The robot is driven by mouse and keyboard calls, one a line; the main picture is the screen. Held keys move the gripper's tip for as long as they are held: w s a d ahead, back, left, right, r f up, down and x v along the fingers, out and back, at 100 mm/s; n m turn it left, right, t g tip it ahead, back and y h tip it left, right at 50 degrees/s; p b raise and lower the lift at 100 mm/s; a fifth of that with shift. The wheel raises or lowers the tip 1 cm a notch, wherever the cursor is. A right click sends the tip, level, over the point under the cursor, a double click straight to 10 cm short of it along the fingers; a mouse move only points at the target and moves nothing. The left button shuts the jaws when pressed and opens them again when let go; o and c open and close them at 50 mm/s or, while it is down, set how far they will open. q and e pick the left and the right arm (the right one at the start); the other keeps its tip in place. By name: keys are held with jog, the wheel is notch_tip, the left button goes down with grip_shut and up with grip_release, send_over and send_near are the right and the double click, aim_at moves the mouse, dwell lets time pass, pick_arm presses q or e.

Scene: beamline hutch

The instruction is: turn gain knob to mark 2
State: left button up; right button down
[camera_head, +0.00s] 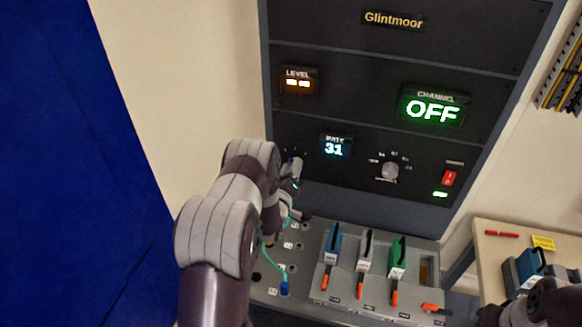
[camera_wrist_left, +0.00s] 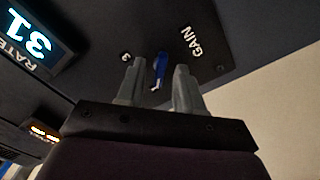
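The gain knob (camera_wrist_left: 160,68) is blue and stands on the dark panel by the white GAIN label (camera_wrist_left: 195,41) in the left wrist view. A mark that looks like a 3 (camera_wrist_left: 124,57) shows beside it; other marks are hidden or out of view. My left gripper (camera_wrist_left: 158,88) is open, its two grey fingers on either side of the knob with a visible gap. In the head view my left gripper (camera_head: 294,172) is at the panel's lower left and mostly hides the knob.
The rack panel has a RATE display (camera_head: 335,147) reading 31, a CHANNEL display (camera_head: 432,109) reading OFF, a grey dial (camera_head: 390,171) and a red switch (camera_head: 449,178). Below, a grey console (camera_head: 310,298) holds colored handles and a teal cable. A side table (camera_head: 505,254) stands right.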

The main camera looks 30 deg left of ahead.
pick_arm(q)
grip_shut()
jog(key=shift+f, duration=0.1)
jog(key=shift+d+m+b, duration=0.1)
jog(key=shift+m+b, duration=3.75)
jog(key=shift+m, duration=0.55)
